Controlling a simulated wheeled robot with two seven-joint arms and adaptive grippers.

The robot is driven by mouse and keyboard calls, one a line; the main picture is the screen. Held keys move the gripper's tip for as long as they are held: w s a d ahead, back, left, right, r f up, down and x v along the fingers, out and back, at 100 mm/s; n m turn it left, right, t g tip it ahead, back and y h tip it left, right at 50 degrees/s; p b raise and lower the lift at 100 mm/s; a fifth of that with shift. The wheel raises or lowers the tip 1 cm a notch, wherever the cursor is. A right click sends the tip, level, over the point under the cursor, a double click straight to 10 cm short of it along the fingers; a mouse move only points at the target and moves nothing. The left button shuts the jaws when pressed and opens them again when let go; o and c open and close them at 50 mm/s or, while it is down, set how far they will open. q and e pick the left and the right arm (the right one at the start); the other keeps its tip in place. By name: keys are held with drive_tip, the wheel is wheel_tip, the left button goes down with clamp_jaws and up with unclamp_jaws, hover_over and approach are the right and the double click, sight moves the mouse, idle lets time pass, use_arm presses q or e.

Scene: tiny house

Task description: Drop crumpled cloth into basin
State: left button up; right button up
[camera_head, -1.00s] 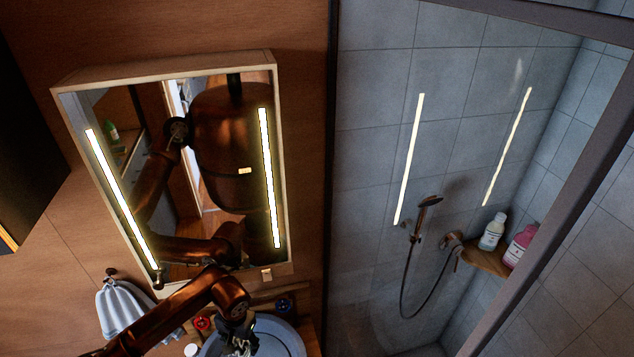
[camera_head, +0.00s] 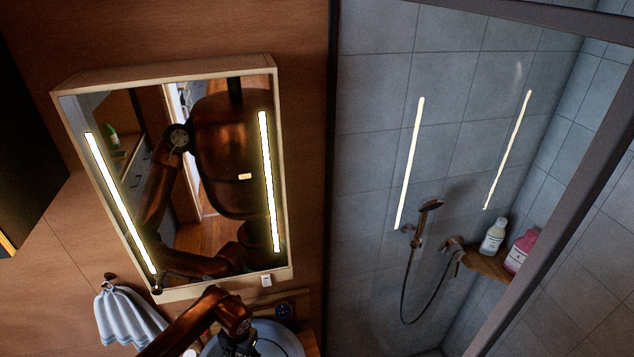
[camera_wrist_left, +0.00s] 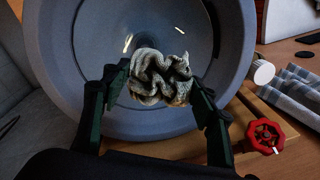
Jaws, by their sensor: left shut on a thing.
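The crumpled grey-beige cloth (camera_wrist_left: 160,78) is a small wrinkled bundle between my left gripper's fingers in the left wrist view. My left gripper (camera_wrist_left: 160,84) is shut on it. The round blue-grey basin (camera_wrist_left: 110,127) lies behind and below the cloth, its bowl filling the upper middle of that view. The height of the cloth over the bowl is hard to tell. In the head view my left gripper (camera_head: 238,346) is over the basin (camera_head: 285,340) at the bottom edge. The cloth is hidden there. My right gripper is not in view.
A red valve handle (camera_wrist_left: 265,136), a white cylinder (camera_wrist_left: 262,73) and a striped folded cloth (camera_wrist_left: 295,92) are right of the basin. A light-blue towel (camera_head: 130,318) hangs on the wall. A mirror cabinet (camera_head: 282,200) is above the basin, and a shower is right.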

use_arm(q)
drive_tip(key=o, duration=1.1)
drive_tip(key=shift+r, duration=0.15)
wheel_tip(320, 180, up, 12)
drive_tip(key=d, duration=0.1)
drive_tip(key=shift+s, duration=0.15)
drive_tip(key=shift+d, duration=0.1)
